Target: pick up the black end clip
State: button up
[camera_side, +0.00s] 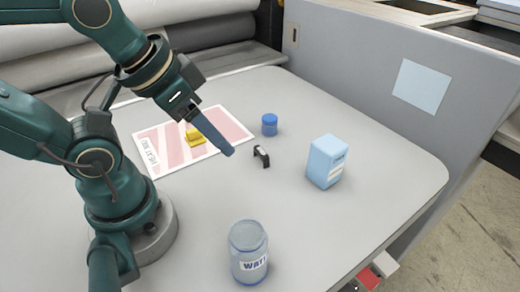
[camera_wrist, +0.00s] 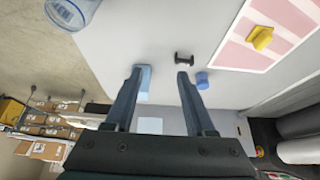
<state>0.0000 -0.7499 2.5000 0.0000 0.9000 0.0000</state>
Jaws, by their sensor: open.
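The black end clip (camera_side: 261,156) is small, with a pale mark on top, and stands on the grey table. In the wrist view the clip (camera_wrist: 184,58) shows just beyond the tip of the right-hand finger, not between the fingers. My gripper (camera_side: 229,151) hangs tilted, with its tips just left of the clip in the side view and apparently above the table. One finger hides the other there. In the wrist view my gripper (camera_wrist: 160,74) has its two fingers apart, with nothing held between them.
A blue lidded pot (camera_side: 269,125) stands behind the clip, and a light blue carton (camera_side: 326,162) to its right. A labelled water jar (camera_side: 248,252) stands at the front. A yellow block (camera_side: 194,136) lies on a pink-striped sheet (camera_side: 165,160). Table around the clip is clear.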

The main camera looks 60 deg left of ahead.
jog(key=m+g+y, duration=0.5)
jog(key=m+y, duration=0.8)
jog(key=m, duration=0.5)
send_near(267, 160)
jog(key=x, duration=0.5)
jog(key=shift+s+a+r, duration=0.15)
jog(key=shift+a+r, duration=0.15)
jog(key=shift+a, duration=0.05)
jog(key=shift+d+f+m+t, duration=0.1)
jog(key=shift+f+m+t, duration=0.2)
jog(key=shift+f+m, duration=0.2)
jog(key=shift+x, duration=2.6)
jog(key=shift+r, duration=0.1)
grip_shut()
